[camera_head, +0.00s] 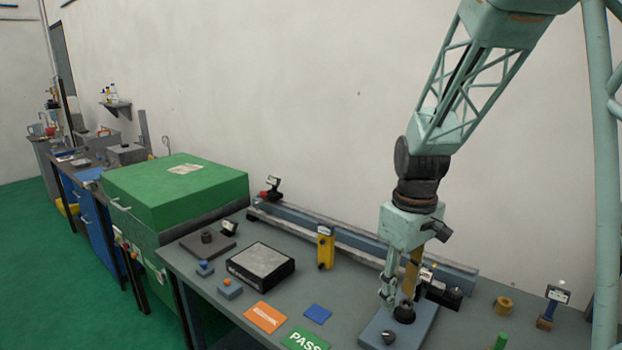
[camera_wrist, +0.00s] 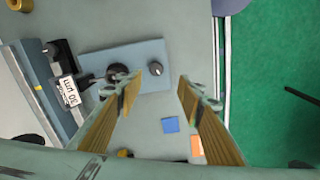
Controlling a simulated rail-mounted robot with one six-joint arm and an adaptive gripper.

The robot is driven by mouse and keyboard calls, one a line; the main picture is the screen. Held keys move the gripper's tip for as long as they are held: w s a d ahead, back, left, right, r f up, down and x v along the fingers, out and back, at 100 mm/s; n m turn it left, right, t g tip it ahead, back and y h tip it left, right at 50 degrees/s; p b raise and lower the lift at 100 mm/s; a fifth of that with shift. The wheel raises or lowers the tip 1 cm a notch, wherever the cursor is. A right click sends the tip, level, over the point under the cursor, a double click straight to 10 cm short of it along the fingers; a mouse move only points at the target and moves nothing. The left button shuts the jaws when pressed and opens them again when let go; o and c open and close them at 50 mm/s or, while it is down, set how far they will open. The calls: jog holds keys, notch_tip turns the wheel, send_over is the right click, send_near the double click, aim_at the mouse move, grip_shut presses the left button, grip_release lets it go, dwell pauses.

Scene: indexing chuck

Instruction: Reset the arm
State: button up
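My gripper (camera_head: 400,298) points down above the right part of the grey bench. In the wrist view its two fingers (camera_wrist: 157,84) stand well apart with nothing between them. A blue-grey plate (camera_wrist: 170,48) lies below and past the fingertips. It bears a black round fixture (camera_wrist: 116,72) and a small black knob (camera_wrist: 155,68). In the head view the plate (camera_head: 428,322) also shows, with the black fixture (camera_head: 404,312) just below the fingers and the knob (camera_head: 389,337) to its left. I cannot tell the exact gap between fingers and fixture.
A long rail fixture (camera_head: 350,242) runs along the bench's back. A brass ring (camera_head: 504,304) is right.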

jog(key=s+r+m+t, duration=0.2)
jog(key=s+r+m, duration=0.1)
jog(key=s+r, duration=1.25)
jog(key=s+r+m+t, duration=0.1)
jog(key=s+m, duration=0.1)
jog(key=s, duration=0.7)
jog(key=s+r+m, duration=0.1)
jog(key=s+r, duration=0.1)
jog(key=s, duration=0.7)
jog(key=shift+a+r+m+t, duration=0.2)
jog(key=shift+r+m+t, duration=0.1)
jog(key=shift+m+t, duration=0.1)
